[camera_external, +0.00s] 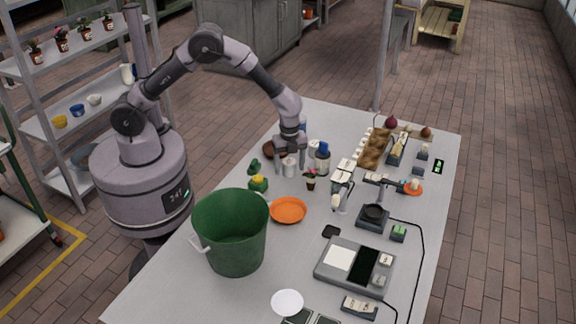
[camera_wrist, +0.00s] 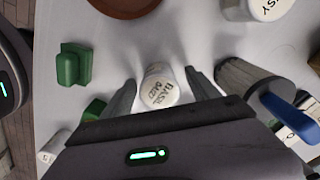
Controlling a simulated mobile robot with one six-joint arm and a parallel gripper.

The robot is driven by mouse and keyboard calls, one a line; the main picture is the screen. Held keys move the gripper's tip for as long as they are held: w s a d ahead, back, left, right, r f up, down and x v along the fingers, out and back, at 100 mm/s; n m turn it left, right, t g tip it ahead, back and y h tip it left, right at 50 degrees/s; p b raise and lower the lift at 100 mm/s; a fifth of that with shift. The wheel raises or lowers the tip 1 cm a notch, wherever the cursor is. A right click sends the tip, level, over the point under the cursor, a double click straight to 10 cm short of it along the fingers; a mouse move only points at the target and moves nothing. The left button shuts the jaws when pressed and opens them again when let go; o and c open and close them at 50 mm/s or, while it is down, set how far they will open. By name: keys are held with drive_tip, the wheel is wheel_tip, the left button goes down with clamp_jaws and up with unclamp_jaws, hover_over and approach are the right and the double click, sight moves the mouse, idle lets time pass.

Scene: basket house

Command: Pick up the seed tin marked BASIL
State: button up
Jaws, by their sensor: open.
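The white seed tin marked BASIL (camera_wrist: 160,88) stands between the two fingers of my gripper (camera_wrist: 162,94) in the wrist view, with its lettered top toward the camera. The jaws are open, one finger on each side, and a gap shows beside the tin at both fingers. In the outside view my gripper (camera_external: 290,148) points down over the table, with the white tin (camera_external: 289,168) right beneath and between its fingers. The lower part of the tin is partly hidden.
Another white tin (camera_wrist: 262,6), its label ending in SY, stands beyond. A blue-and-grey container (camera_wrist: 245,82) is close to the right finger. A green object (camera_wrist: 74,65) and a brown dish (camera_wrist: 124,5) lie nearby. A green bucket (camera_external: 235,245) and orange plate (camera_external: 288,210) stand nearer the outside camera.

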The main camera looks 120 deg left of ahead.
drive_tip(key=shift+r, duration=0.2)
drive_tip(key=c, duration=1.5)
